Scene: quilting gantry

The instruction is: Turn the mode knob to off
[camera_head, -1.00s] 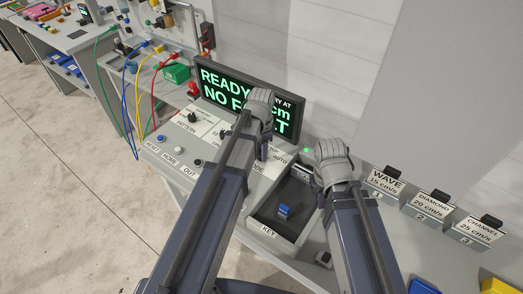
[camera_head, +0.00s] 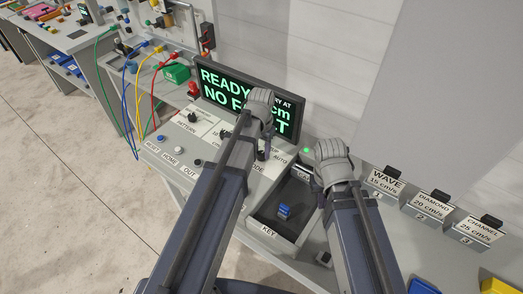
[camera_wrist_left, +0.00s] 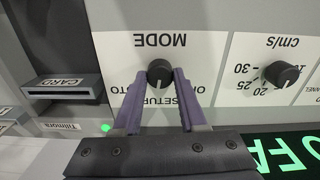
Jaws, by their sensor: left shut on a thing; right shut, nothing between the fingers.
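The mode knob (camera_wrist_left: 159,72) is a small round black knob on a white panel under the label MODE, which appears upside down in the left wrist view. My left gripper (camera_wrist_left: 159,77) is shut on it, with one purple finger on each side. The setting words around the knob are partly covered by the fingers, and I cannot tell which one it points to. In the head view my left gripper (camera_head: 263,153) is at the panel below the screen, and the hand hides the knob. My right gripper (camera_head: 317,190) is shut and empty, above the tray's right side.
A lit screen (camera_head: 225,88) stands behind the panel. A second black knob (camera_wrist_left: 281,74) is beside the mode knob, and a card slot (camera_wrist_left: 62,86) is on its other side. A key tray (camera_head: 268,221) holds a blue object (camera_head: 284,211). A red button (camera_head: 193,89) is at left.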

